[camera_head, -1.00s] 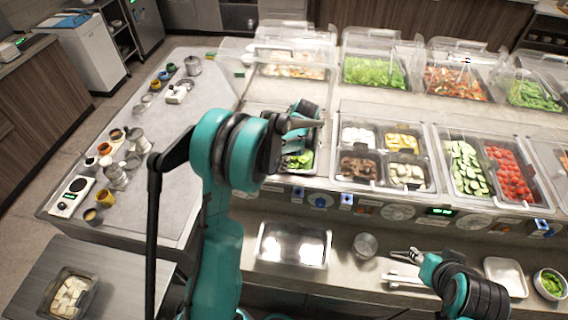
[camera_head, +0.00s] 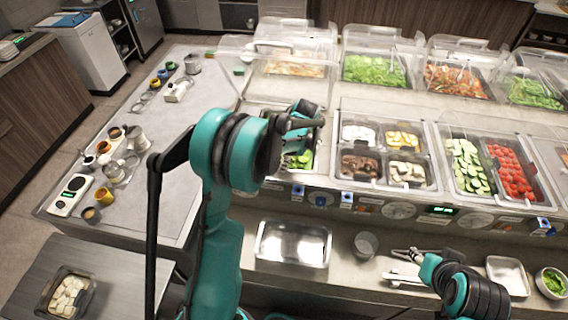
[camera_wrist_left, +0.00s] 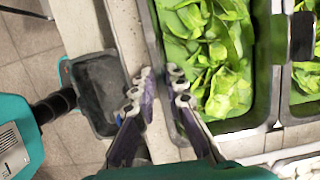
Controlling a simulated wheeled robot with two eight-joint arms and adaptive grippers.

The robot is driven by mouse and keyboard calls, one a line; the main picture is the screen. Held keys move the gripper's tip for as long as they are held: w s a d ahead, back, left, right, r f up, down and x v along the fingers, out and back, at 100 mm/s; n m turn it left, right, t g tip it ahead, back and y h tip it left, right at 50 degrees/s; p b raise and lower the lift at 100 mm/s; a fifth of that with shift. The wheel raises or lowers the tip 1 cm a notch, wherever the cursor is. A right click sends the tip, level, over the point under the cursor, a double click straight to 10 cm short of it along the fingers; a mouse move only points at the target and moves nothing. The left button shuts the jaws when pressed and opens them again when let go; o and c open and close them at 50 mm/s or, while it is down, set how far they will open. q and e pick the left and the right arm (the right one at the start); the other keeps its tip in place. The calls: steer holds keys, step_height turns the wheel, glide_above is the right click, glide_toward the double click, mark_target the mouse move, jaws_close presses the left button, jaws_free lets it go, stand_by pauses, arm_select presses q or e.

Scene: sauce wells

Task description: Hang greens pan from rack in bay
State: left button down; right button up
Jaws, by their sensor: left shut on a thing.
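The greens pan (camera_head: 300,160) holds leafy greens and sits in the counter's left bay, partly hidden by my left gripper. My left gripper (camera_head: 308,124) is over it. In the left wrist view the pan's greens (camera_wrist_left: 215,55) are right of the fingertips, and my left gripper (camera_wrist_left: 160,88) is shut on the pan's near rim, one finger on each side. The pan still looks low in the bay; how far it is raised is hard to tell. My right gripper (camera_head: 398,266) is at the front counter, fingers apart and apparently empty. No rack can be made out clearly.
A four-part insert (camera_head: 383,155) is right of the greens pan. A pan of white pieces (camera_head: 68,292) is at lower left. Clear covers (camera_head: 378,42) line the back.

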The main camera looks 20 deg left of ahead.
arm_select(q)
steer(key=c, duration=1.5)
jaws_free()
steer(key=v, duration=1.2)
steer(key=shift+s, duration=0.1)
